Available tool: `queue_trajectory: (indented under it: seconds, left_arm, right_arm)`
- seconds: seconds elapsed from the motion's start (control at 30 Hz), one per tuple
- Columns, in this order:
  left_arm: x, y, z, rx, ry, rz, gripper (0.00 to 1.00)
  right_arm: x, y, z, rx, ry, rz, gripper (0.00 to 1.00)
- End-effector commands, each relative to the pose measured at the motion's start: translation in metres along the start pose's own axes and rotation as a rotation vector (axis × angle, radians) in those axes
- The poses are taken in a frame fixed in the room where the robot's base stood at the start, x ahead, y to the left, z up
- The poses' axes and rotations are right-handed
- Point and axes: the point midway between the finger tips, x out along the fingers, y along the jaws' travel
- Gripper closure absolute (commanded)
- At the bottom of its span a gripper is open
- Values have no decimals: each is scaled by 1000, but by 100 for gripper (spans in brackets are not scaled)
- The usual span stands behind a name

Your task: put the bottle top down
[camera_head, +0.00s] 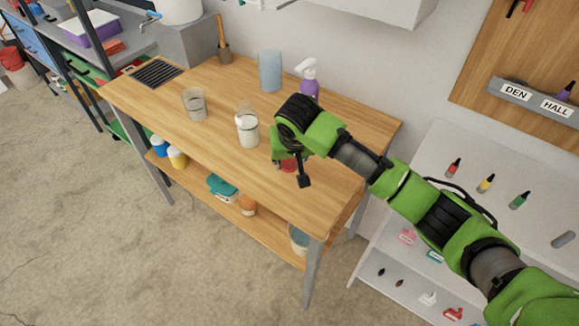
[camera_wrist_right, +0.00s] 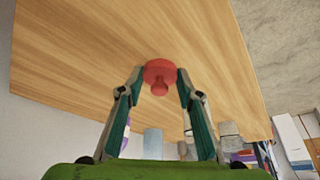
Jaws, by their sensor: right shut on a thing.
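The red bottle top (camera_wrist_right: 159,70) has a wide round part and a narrower knob that points toward my wrist. It sits between the fingertips of my right gripper (camera_wrist_right: 160,77), which is shut on it. The wooden workbench (camera_wrist_right: 75,40) lies behind it in the wrist view. In the head view my right gripper (camera_head: 290,163) is over the right part of the workbench (camera_head: 222,152), and only a little red of the bottle top (camera_head: 288,166) shows under it. I cannot tell whether the bottle top touches the bench. My left gripper is out of view.
A glass jar with white contents (camera_head: 248,130) stands left of my right gripper, with another glass (camera_head: 195,105) further left. A purple spray bottle (camera_head: 309,85) and a blue cylinder (camera_head: 270,72) stand at the back. The bench front is clear.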

Motion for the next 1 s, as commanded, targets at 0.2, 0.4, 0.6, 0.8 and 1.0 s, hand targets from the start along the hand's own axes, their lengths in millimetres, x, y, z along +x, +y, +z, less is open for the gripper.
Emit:
queue_trajectory:
  seconds: [0.2,0.4,0.6,0.8,1.0]
  left_arm:
    - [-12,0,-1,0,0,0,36]
    - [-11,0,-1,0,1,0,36]
    - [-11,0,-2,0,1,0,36]
    - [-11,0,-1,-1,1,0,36]
    - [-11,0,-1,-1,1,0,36]
  right_arm:
    - [24,0,11,-2,-1,1,87]
    - [26,0,12,-1,0,0,87]
    - [29,0,14,-1,-1,1,65]
    - [29,0,14,-1,-1,1,51]
    - [28,0,13,-1,0,1,51]
